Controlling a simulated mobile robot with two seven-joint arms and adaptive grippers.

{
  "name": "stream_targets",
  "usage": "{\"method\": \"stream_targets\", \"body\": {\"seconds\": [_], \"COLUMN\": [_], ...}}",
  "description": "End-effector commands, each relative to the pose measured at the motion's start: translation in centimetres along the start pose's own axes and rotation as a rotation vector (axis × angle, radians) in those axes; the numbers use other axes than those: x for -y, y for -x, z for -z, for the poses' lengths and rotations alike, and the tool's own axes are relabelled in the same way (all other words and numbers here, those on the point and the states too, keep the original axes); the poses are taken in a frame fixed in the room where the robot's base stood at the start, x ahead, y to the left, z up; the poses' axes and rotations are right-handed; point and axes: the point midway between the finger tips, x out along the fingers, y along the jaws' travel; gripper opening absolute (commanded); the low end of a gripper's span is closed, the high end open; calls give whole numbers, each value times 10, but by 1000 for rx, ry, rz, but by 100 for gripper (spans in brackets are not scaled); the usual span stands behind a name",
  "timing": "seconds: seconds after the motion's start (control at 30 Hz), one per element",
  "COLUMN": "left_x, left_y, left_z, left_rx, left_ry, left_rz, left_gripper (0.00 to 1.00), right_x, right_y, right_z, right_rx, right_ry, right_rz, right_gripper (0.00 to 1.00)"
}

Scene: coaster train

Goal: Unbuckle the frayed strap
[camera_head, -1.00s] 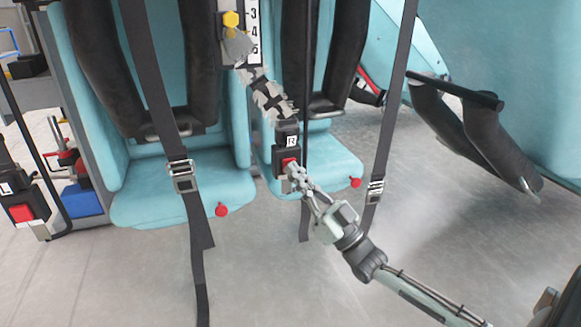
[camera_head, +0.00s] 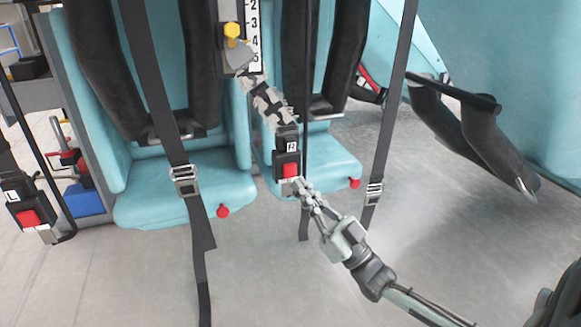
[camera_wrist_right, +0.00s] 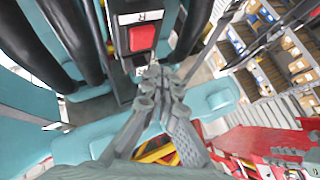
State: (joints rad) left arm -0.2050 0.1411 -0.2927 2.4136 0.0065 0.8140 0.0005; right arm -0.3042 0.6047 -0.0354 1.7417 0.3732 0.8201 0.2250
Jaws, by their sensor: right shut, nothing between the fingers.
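The frayed strap (camera_head: 270,103) is grey and black with ragged edges. It runs down from a yellow bolt to a black buckle (camera_head: 287,143) labelled R with a red button (camera_head: 290,170). In the right wrist view the red button (camera_wrist_right: 142,38) faces me, unobstructed. A metal piece shows below the button, partly behind my fingers. My right gripper (camera_head: 301,187) is shut and empty, its tips just below and right of the button; in the right wrist view the closed fingertips (camera_wrist_right: 160,80) are below the button. I cannot tell whether they touch the buckle. My left gripper is not in view.
Another buckle (camera_head: 28,215), labelled L, hangs at the far left. Intact dark straps with metal adjusters (camera_head: 184,180) hang in front of the teal seats (camera_head: 185,190). A numbered scale (camera_head: 253,35) stands beside the yellow bolt (camera_head: 232,30). Open floor lies below.

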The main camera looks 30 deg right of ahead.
Motion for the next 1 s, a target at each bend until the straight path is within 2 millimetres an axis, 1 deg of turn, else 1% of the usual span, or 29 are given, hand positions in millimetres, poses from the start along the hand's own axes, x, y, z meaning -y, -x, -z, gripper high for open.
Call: {"method": "stream_targets", "body": {"seconds": [0.03, 0.1, 0.33, 1.0], "left_x": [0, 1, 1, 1], "left_y": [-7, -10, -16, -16], "left_z": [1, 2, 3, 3], "left_rx": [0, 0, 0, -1], "left_ry": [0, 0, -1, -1], "left_rz": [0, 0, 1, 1], "left_gripper": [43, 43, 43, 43], "right_x": [3, 6, 14, 14], "right_y": [2, 7, 18, 19], "right_z": [6, 8, 14, 14], "right_rx": [1, 2, 0, -1], "right_ry": [-1, -1, 1, 1], "right_rz": [-1, -1, -1, 0], "right_gripper": [0, 0, 0, 0]}}
